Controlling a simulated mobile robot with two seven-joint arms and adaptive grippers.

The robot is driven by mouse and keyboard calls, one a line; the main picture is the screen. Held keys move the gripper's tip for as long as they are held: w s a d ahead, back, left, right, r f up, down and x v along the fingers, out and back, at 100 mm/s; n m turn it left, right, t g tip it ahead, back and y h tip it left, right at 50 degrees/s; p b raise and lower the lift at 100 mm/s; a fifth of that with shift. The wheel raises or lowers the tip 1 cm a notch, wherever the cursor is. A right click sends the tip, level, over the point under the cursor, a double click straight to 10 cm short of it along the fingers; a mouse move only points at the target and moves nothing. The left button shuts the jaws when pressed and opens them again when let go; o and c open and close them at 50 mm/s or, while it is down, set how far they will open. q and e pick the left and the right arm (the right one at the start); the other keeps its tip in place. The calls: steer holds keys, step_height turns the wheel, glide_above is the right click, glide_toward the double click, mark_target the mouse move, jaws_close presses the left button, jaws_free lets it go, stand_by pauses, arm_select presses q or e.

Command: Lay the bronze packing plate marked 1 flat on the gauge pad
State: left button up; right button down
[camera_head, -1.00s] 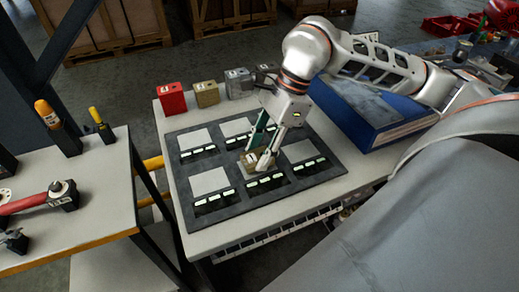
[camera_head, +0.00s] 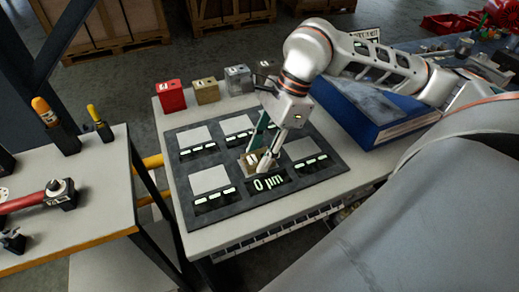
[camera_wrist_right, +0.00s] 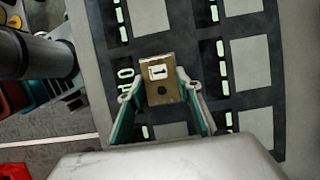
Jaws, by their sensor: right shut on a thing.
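The bronze packing plate (camera_head: 251,160), with a white label, is at the front middle pad position of the dark gauge board (camera_head: 240,207). The wrist view shows its face with a mark like 1 and a dark hole (camera_wrist_right: 160,72). My right gripper (camera_head: 263,160) is shut on the plate, with a finger on each side in the wrist view (camera_wrist_right: 160,88). The plate looks flat and hides the pad under it; I cannot tell whether it fully rests there. The display (camera_head: 270,183) in front of it reads 0 µm. My left gripper is not in view.
Other pale pads (camera_head: 209,180) with dashed displays surround the plate. Red (camera_head: 172,98), bronze (camera_head: 206,91), grey and dark blocks stand behind the board. A blue box (camera_head: 370,115) is close on the right. A side table with tools (camera_head: 70,215) is at left.

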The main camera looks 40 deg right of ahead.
steer(key=c, duration=1.5)
jaws_free()
steer(key=shift+o, duration=0.9)
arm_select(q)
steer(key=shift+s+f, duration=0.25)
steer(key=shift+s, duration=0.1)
arm_select(e)
steer(key=v, duration=1.2)
arm_select(q)
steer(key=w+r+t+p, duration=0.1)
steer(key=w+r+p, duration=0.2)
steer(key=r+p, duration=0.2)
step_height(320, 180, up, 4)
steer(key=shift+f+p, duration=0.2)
steer(key=shift+p, duration=0.1)
arm_select(e)
step_height(320, 180, up, 6)
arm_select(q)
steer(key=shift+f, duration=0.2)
